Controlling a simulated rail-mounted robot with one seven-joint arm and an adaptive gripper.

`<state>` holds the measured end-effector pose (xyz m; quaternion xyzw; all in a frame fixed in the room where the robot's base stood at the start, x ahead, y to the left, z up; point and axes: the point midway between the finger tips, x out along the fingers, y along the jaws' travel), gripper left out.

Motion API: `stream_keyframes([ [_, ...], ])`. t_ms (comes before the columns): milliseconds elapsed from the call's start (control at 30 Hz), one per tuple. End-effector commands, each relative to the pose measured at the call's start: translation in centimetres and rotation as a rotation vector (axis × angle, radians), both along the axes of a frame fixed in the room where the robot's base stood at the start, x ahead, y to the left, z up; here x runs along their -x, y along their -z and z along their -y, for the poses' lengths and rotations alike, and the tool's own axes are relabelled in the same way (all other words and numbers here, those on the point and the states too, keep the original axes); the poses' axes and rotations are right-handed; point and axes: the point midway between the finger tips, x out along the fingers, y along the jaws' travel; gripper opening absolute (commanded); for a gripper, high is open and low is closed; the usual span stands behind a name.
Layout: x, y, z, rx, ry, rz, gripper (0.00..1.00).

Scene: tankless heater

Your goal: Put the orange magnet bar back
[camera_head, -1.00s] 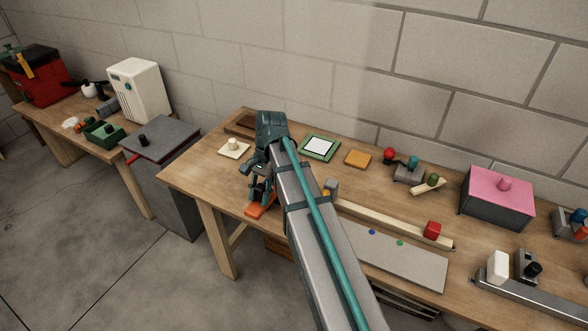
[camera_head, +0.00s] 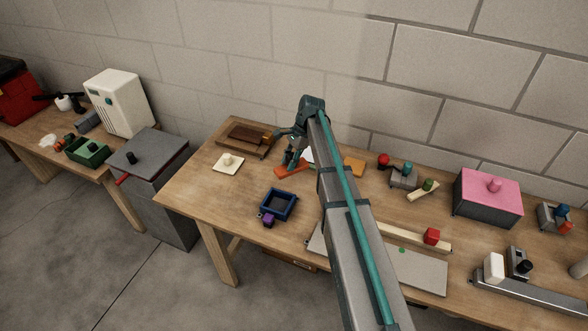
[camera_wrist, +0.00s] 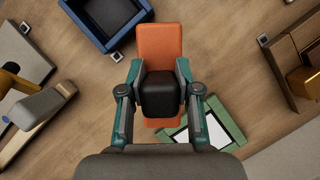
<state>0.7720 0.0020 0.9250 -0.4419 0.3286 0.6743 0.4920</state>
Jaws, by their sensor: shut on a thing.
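The orange magnet bar (camera_head: 293,170) is over the back-left part of the right-hand workbench. In the wrist view the orange bar (camera_wrist: 160,42) has a black grip block (camera_wrist: 160,95) on it. My gripper (camera_wrist: 159,76) is shut on this black block, one finger on each side. In the head view my gripper (camera_head: 290,157) is above the bar. A green frame with a white pad (camera_wrist: 232,112) lies by the bar's lower end in the wrist view. My arm mostly hides it in the head view. I cannot tell whether the bar touches the table.
A blue tray (camera_head: 266,206) stands in front of the bar, with a purple piece at its front. A brown wooden tray (camera_head: 232,143) lies at the back left. A cream knobbed plate (camera_head: 228,166) is left of the bar. An orange square (camera_head: 354,167) lies right of my arm.

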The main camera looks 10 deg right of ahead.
Motion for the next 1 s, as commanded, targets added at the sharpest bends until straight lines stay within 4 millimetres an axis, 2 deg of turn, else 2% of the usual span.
stream_keyframes([
  [33, -0.9, 0.2, 0.0, 0.000, 0.025, 0.004, 0.00],
  [167, -2.0, 0.2, 0.0, 0.004, 0.092, 0.014, 0.00],
  [767, -2.0, 0.1, 0.0, 0.007, 0.117, 0.009, 0.00],
  [1000, -1.9, 1.9, 0.0, 0.007, 0.116, 0.008, 0.00],
])
